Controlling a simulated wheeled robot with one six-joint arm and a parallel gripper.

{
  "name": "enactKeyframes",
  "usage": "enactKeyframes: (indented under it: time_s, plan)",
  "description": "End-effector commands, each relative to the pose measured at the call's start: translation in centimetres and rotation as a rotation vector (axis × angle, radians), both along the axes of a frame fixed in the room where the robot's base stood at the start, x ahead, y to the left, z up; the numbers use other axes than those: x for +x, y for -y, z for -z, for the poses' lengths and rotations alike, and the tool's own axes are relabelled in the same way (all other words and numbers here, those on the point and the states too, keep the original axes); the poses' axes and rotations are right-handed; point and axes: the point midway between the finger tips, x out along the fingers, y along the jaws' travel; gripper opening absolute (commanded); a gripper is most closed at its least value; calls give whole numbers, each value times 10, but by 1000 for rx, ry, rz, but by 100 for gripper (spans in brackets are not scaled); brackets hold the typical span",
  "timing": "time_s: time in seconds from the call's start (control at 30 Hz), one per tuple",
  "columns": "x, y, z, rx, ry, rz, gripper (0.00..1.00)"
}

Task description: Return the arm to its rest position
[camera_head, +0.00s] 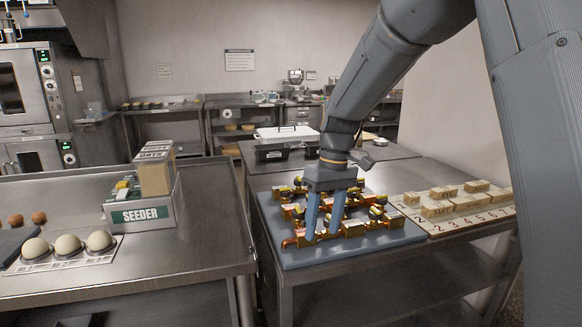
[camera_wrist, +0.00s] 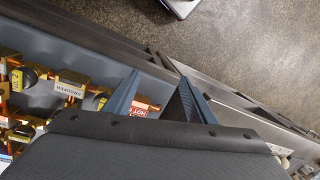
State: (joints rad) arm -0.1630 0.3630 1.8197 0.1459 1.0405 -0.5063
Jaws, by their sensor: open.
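My arm (camera_head: 368,80) reaches down from the upper right in the head view. My gripper (camera_head: 322,236) points down over the front edge of a blue-grey board (camera_head: 301,258) carrying copper and brass valve-like fittings (camera_head: 354,228). Its two blue fingers are apart, with nothing seen held between them. In the wrist view the open gripper (camera_wrist: 158,85) shows above the board's edge, beside fittings (camera_wrist: 70,85) with small labels. Whether the fingertips touch a fitting cannot be told.
A numbered wooden board with labelled blocks (camera_head: 455,203) lies to the right on the same steel table. A black-and-white appliance (camera_head: 287,143) stands behind. A floor gap separates the tables.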

Motion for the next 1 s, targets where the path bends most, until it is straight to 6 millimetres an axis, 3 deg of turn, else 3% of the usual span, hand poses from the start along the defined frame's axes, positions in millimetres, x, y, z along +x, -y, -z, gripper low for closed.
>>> enactKeyframes:
  time_s: [0.27, 0.5, 0.6, 0.77, 1.0]
  plan:
    - [-62, 51, 31, -58, 31, 214, 50]
    - [-156, 100, 71, -110, 79, 472, 50]
    - [-183, 110, 82, -118, 93, 541, 50]
    - [-203, 117, 90, -122, 104, 587, 50]
    - [-203, 117, 90, -122, 104, 588, 50]
